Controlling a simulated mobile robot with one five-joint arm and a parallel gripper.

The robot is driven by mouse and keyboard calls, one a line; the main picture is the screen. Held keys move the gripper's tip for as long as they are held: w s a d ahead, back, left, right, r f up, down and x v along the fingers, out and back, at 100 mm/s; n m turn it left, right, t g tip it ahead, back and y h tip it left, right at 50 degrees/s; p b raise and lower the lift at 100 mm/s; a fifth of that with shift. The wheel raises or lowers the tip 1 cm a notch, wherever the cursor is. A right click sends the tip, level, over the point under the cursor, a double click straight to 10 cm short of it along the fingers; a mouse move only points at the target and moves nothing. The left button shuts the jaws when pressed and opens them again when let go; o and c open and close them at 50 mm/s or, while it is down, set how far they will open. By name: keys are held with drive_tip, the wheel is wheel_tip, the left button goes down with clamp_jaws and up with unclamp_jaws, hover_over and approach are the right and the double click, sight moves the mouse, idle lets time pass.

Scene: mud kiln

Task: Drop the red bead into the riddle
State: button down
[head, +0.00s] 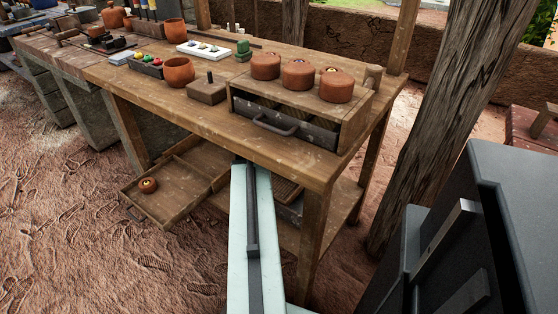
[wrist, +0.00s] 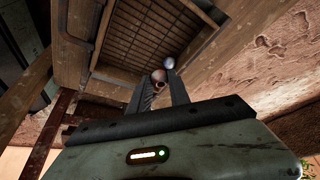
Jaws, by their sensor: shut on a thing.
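In the wrist view, my gripper (wrist: 160,88) is shut on a small reddish-brown bead (wrist: 158,76), dull in the shade, at its fingertips. It looks like the red bead. The riddle (wrist: 150,32), a wooden frame with a mesh bottom, lies just beyond the fingertips. In the head view, part of what looks like the riddle (head: 288,192) shows under the bench. My arm reaches in there, and the bench hides my gripper and the bead. A shiny grey ball (wrist: 169,63) shows just past the right fingertip; I cannot tell what it rests on.
The bench (head: 215,125) stands above my arm, with a leg (head: 312,240) to its right. An open drawer (head: 185,195) at the lower left holds a small clay piece (head: 148,185). On top are a drawer box (head: 290,125) with lidded pots and a white tray (head: 205,50).

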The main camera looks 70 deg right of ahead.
drive_tip(key=b, duration=0.5)
hover_over(277, 182)
wheel_tip(277, 182, down, 5)
drive_tip(key=shift+f, duration=0.15)
drive_tip(key=shift+p, duration=0.35)
drive_tip(key=c, duration=1.1)
unclamp_jaws()
drive_tip(key=shift+a, duration=0.1)
drive_tip(key=shift+c, duration=0.2)
drive_tip(key=shift+r, duration=0.2)
drive_tip(key=p+v, duration=0.7)
drive_tip(key=shift+r, duration=0.3)
drive_tip(key=shift+w, duration=0.1)
